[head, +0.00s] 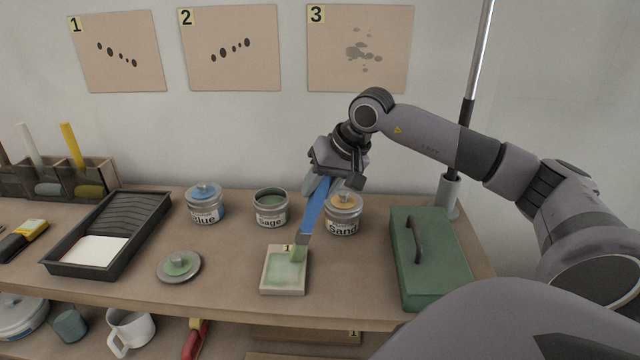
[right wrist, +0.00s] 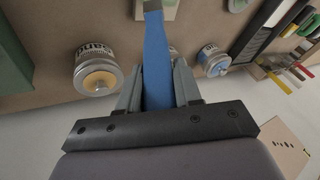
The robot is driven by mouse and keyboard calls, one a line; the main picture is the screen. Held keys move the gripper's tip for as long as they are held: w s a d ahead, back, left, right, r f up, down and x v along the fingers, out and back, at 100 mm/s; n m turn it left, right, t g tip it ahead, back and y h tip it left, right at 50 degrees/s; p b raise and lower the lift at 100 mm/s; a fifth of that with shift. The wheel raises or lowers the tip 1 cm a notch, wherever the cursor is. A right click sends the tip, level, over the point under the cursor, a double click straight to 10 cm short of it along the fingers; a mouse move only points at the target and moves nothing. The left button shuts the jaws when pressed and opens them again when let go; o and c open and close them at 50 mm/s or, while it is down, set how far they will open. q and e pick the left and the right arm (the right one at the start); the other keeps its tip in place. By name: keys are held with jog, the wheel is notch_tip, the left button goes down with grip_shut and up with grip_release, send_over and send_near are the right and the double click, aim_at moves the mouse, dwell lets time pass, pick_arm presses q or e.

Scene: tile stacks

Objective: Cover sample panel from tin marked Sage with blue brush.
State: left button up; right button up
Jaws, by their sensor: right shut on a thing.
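My right gripper (head: 322,188) is shut on the handle of the blue brush (head: 313,210), which also shows in the right wrist view (right wrist: 157,60). The brush points down, tilted, and its green-coated bristles (head: 298,254) are at the upper right of the sample panel (head: 269,290); they seem to touch it. The panel is marked 1 and has pale green paint over its middle with a lighter border. The tin marked Sage (head: 270,218) stands open behind the panel with green paint inside. My left gripper is not in view.
The closed Sand tin (head: 342,226) stands right of the brush, the closed Blue tin (head: 205,215) at left. A lid with green (head: 180,266) lies left of the panel. A black roller tray (head: 152,215) is further left; a green box (head: 447,270) stands right.

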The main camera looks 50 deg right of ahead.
jog(key=shift+s+a+f+b, duration=0.15)
jog(key=shift+s+a+b, duration=0.55)
jog(key=shift+s+a, duration=0.7)
jog(key=shift+s+a+r+b, duration=0.2)
jog(key=shift+s+a+b, duration=0.15)
jog(key=shift+s+a, duration=0.55)
jog(key=shift+w, duration=0.1)
notch_tip(320, 180, up, 7)
jog(key=p, duration=0.6)
send_over(308, 214)
jog(key=s+a, duration=0.1)
jog(key=s, duration=0.3)
